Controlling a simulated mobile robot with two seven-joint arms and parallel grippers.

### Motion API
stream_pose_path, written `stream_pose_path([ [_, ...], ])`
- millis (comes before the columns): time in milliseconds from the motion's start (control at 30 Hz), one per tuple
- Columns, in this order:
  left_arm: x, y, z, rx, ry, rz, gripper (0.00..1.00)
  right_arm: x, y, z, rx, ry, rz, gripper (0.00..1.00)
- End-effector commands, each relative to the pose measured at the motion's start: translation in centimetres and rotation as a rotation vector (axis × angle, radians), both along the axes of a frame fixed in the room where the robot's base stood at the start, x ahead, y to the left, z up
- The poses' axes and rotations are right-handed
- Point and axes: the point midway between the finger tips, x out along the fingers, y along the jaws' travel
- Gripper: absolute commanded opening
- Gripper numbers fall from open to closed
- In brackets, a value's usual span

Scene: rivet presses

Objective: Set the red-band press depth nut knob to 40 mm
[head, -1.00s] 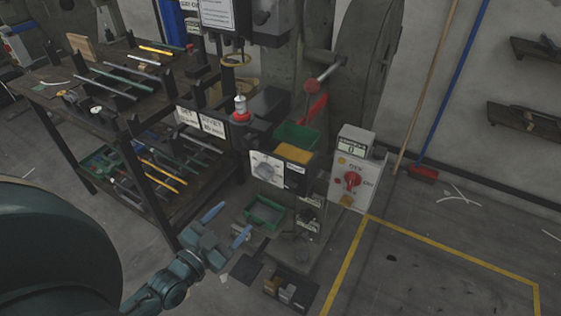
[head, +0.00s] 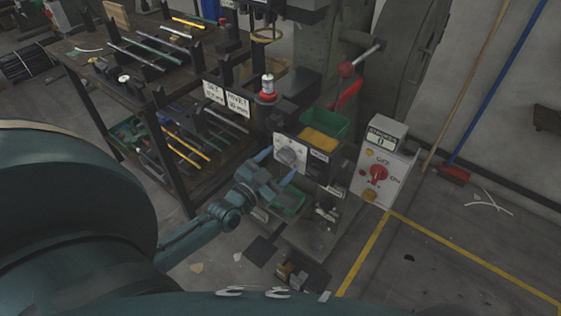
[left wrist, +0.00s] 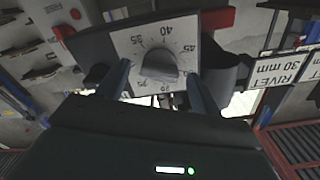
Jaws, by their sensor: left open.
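The depth nut knob (head: 286,155) is a grey knob on a white dial plate on the front of the press. In the left wrist view the knob (left wrist: 158,66) sits at the centre of the dial (left wrist: 125,42), whose marks include 35, 40 and 45. I cannot tell which mark it points to. My left gripper (head: 276,167) is open in front of the dial. In the left wrist view its blue fingers (left wrist: 160,80) stand on either side of the knob, with no clear contact. A red collar (head: 266,97) sits on the press above the dial. My right gripper is not in view.
A rack of rods (head: 165,60) stands to the left, with a RIVET 30 mm sign (head: 238,102) beside the press. A green bin (head: 325,124) sits above the dial. A switch box (head: 379,170) with a red knob stands to the right.

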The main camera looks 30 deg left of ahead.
Motion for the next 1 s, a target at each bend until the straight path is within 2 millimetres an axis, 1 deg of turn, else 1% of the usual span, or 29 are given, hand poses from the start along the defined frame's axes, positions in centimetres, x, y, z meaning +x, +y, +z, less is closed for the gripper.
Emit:
stream_pose_path([
  [33,0.47,-0.05,0.01,-0.001,-0.001,0.000,0.65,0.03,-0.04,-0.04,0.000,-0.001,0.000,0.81],
  [133,0.95,-0.11,0.00,-0.001,0.000,-0.001,0.65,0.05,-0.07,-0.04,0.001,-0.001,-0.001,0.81],
  [433,1.06,-0.13,-0.02,-0.001,0.001,-0.001,0.65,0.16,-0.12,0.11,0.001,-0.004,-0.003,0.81],
  [900,1.04,-0.13,0.00,-0.001,0.000,-0.001,0.26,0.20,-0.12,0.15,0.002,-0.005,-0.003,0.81],
  [967,1.04,-0.13,0.00,-0.001,0.000,-0.001,0.21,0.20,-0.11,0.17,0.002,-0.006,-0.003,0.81],
  [1000,1.04,-0.13,0.00,-0.001,0.000,-0.001,0.21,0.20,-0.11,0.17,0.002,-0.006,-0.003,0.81],
])
